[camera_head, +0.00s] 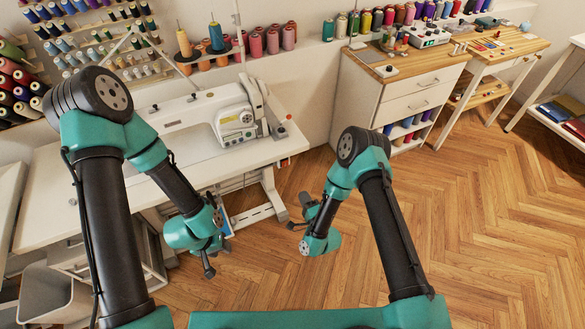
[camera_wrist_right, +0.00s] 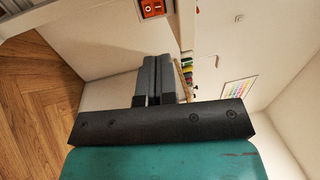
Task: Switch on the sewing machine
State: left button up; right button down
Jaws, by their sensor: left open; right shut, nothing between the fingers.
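The white sewing machine (camera_head: 205,115) stands on a white table (camera_head: 75,190) at the left in the head view. A red switch in an orange-red housing (camera_wrist_right: 152,8) shows at the top of the right wrist view, beyond my fingertips and apart from them. My right gripper (camera_head: 293,226) is shut and empty, in front of and below the table's right end; its dark fingers (camera_wrist_right: 155,65) lie together in the wrist view. My left gripper (camera_head: 209,272) is open, low before the table's front edge; its fingers are partly hidden by the wrist.
Thread spools (camera_head: 270,42) line the wall behind the table. A white drawer cabinet (camera_head: 400,95) and a wooden-topped table (camera_head: 510,45) stand at the back right. A grey bin (camera_head: 50,295) is at the lower left. The wooden floor (camera_head: 480,230) at the right is clear.

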aim_at(286, 163)
jog(key=shift+w+a, duration=0.1)
jog(key=shift+w, duration=0.05)
jog(key=x, duration=1.3)
jog(key=shift+w+a+r, duration=0.15)
jog(key=shift+w+r, duration=0.05)
jog(key=shift+w, duration=0.15)
